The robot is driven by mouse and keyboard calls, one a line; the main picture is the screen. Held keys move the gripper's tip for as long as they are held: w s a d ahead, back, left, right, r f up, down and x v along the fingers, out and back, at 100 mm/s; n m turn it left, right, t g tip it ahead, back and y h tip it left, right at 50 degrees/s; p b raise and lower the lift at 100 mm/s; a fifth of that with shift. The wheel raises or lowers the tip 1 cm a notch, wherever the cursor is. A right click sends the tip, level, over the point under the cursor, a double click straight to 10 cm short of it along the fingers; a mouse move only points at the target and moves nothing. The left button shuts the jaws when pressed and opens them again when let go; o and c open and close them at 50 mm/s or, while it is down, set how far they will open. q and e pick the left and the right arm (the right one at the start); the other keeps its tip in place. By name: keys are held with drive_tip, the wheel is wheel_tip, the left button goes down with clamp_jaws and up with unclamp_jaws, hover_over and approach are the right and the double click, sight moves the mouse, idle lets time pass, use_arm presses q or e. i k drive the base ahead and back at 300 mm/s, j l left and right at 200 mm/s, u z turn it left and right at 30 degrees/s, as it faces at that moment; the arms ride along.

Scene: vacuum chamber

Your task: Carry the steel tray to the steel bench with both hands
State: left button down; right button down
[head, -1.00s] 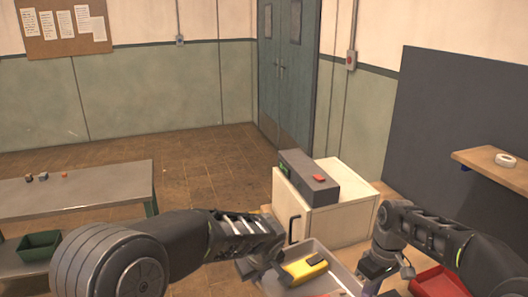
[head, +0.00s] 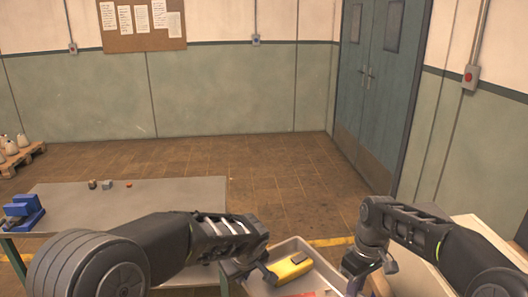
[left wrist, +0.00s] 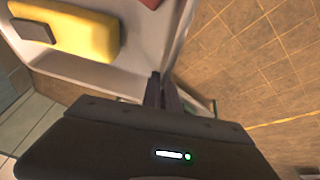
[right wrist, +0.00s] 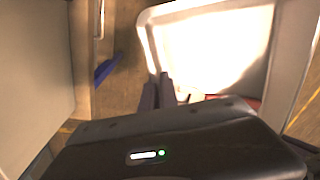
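The steel tray (head: 318,272) is in front of me at the bottom of the head view, between my two grippers. It holds a yellow device (head: 290,266) and something red, partly cut off. My left gripper (head: 250,272) is at the tray's left side; in the left wrist view its fingers are together on the tray wall (left wrist: 150,42). My right gripper (head: 362,268) is at the right side; in the right wrist view its fingers are together at the tray's rim (right wrist: 215,50). The steel bench (head: 150,205) is at the left, apart from the tray.
A blue vise (head: 24,212) and a few small parts (head: 106,184) are on the bench; its near middle looks clear. A pallet with flasks (head: 18,150) stands far left. A pale cabinet or table top (head: 480,235) is at the right. Open tiled floor (head: 270,165) lies ahead.

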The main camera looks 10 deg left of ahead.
sight(142, 203)
drive_tip(key=i+j+u, duration=0.2)
drive_tip(key=i+j, duration=0.2)
drive_tip(key=i+j+u, duration=0.2)
drive_tip(key=i+j, duration=0.25)
drive_tip(key=i+j+u, duration=0.2)
drive_tip(key=i, duration=0.3)
drive_tip(key=i+j+u, duration=0.2)
drive_tip(key=i, duration=0.3)
drive_tip(key=i+j+u, duration=0.2)
drive_tip(key=i, duration=0.3)
drive_tip(key=i+j, duration=0.15)
drive_tip(key=i, duration=0.3)
